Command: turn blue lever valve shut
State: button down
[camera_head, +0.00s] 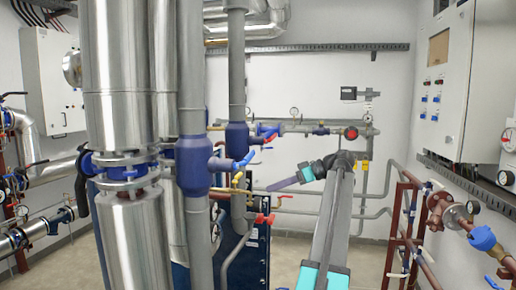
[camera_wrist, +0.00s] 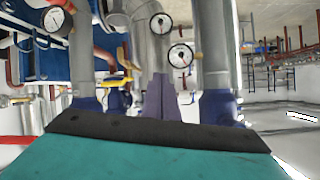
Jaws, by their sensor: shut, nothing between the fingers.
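A blue lever (camera_head: 245,160) sticks out to the right of the blue valve body (camera_head: 193,166) on the near vertical grey pipe. A second blue lever (camera_head: 268,132) shows behind it, by the farther blue valve body (camera_head: 237,135). My gripper (camera_head: 269,188) is shut and empty, its grey-purple fingers pointing left. In the picture it is right of and below the nearer blue lever, apart from it. In the wrist view the shut fingers (camera_wrist: 161,85) point at the pipes, with blue valve bodies (camera_wrist: 218,104) on either side. I cannot make out a blue lever clearly there.
Yellow handles (camera_head: 238,179) and a red handle (camera_head: 265,219) stand close to the pipes near my gripper. Large silver insulated pipes (camera_head: 118,60) fill the left. A brown pipe frame (camera_head: 403,225) and a wall cabinet (camera_head: 455,80) are right. Gauges (camera_wrist: 181,55) show ahead of the fingers.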

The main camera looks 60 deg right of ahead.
aim_at(246, 159)
jog(key=s+a+r+n+t, duration=0.1)
jog(key=s+a+r, duration=0.1)
jog(key=r, duration=0.8)
jog(key=s+a+r+n+t, duration=0.1)
jog(key=s+a+r+n, duration=0.1)
jog(key=r, duration=0.9)
jog(key=s+a, duration=0.1)
jog(key=s, duration=0.1)
jog(key=shift+s+r+n+y+p, duration=0.3)
jog(key=shift+s+y, duration=0.05)
jog(key=shift+y, duration=0.05)
jog(key=shift+w+a, duration=0.1)
jog(key=shift+w, duration=0.05)
jog(key=w+a+f+p, duration=0.2)
jog(key=w+f+p, duration=0.3)
jog(key=w, duration=0.4)
jog(key=shift+a+f, duration=0.15)
jog(key=shift+f, duration=0.6)
jog(key=shift+f, duration=0.1)
